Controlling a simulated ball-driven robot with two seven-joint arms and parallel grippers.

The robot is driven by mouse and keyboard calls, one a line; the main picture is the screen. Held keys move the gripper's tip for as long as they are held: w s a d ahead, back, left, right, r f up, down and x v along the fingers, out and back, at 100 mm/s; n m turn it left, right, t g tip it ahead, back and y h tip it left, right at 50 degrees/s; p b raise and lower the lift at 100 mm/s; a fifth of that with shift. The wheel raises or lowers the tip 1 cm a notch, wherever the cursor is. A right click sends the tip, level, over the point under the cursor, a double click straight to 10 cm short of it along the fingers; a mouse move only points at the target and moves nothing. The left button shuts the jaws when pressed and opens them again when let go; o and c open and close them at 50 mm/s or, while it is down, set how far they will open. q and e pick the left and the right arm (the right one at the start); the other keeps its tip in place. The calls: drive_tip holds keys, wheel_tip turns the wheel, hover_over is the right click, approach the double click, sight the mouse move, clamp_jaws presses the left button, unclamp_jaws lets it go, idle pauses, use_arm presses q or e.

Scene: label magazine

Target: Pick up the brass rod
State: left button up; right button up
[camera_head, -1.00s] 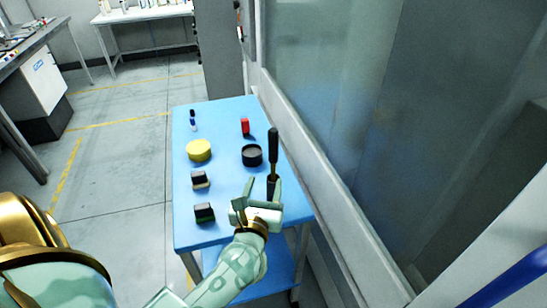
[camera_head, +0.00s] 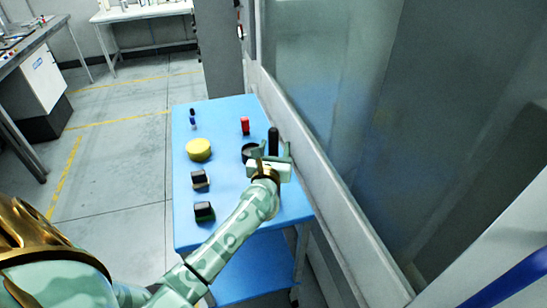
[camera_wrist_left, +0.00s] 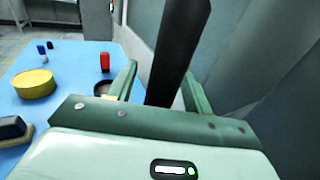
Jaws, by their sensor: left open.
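A dark, near-black upright rod (camera_head: 273,136) stands at the right side of the blue table (camera_head: 225,225); no brass colour shows on it. It is large in the left wrist view (camera_wrist_left: 178,50), leaning a little in the picture. My left gripper (camera_head: 273,155) is open, with its two fingers on either side of the rod in the wrist view (camera_wrist_left: 160,80). I cannot tell whether they touch it. The rod's lower part is hidden behind the gripper. My right gripper is not in view.
A round black dish (camera_head: 248,152) is close left of the gripper, partly hidden. A red block (camera_head: 245,126), a yellow cylinder (camera_head: 199,149), two dark blocks (camera_head: 204,212) and small blue items (camera_head: 193,123) stand on the table. A glass-like wall (camera_head: 320,100) runs along the right.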

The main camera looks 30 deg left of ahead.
use_arm(q)
drive_tip(key=c, duration=1)
clamp_jaws()
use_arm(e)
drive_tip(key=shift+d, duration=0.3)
use_arm(q)
drive_tip(key=shift+r, duration=0.1)
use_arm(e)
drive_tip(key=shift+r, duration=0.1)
